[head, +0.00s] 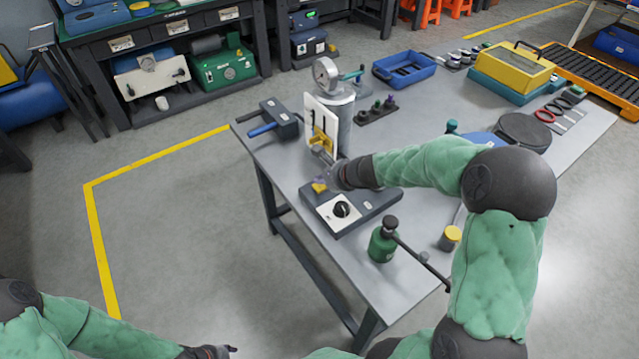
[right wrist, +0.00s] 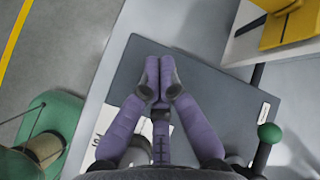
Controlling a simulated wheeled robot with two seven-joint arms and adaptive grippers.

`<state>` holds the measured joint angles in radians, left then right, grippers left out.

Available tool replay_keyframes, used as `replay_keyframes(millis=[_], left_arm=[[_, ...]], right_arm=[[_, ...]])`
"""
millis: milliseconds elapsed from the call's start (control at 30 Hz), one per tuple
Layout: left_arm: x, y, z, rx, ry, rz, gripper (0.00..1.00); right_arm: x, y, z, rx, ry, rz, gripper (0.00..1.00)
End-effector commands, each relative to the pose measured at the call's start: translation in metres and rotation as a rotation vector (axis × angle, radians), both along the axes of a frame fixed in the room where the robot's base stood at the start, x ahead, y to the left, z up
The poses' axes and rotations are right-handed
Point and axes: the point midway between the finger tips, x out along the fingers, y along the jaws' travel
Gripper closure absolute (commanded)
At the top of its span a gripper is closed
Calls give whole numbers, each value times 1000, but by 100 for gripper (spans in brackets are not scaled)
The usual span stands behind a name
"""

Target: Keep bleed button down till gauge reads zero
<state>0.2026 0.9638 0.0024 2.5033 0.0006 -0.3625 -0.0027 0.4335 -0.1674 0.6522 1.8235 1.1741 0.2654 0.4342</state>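The pressure gauge (head: 325,72) is round with a pale dial and sits on top of a grey cylinder (head: 342,122). Its reading is too small to make out. A dark grey box (head: 365,212) with a black knob (head: 341,209) on a white plate lies on the table. My right gripper (head: 322,184) is over the box's far left part. In the right wrist view its purple fingers (right wrist: 153,75) meet at the tips, with nothing seen between them. A small yellow patch (head: 319,188) shows at the fingertips. I cannot make out the bleed button. My left gripper (head: 215,352) is low, off the table.
A white panel with a yellow fixture (head: 323,142) stands behind the box. A blue-handled tool (head: 274,126) lies at the left edge. Floor to the left is clear.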

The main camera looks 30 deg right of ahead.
Motion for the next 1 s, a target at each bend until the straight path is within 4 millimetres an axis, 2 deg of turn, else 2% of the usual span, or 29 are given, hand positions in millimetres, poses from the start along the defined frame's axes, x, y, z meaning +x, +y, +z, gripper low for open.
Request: replay_keyframes(millis=[467,1000], left_arm=[[0,0,5,0,0,0,60],[0,0,47,0,0,0,60]], right_arm=[[0,0,7,-1,-2,0,100],[1,0,52,-1,-3,0,100]])
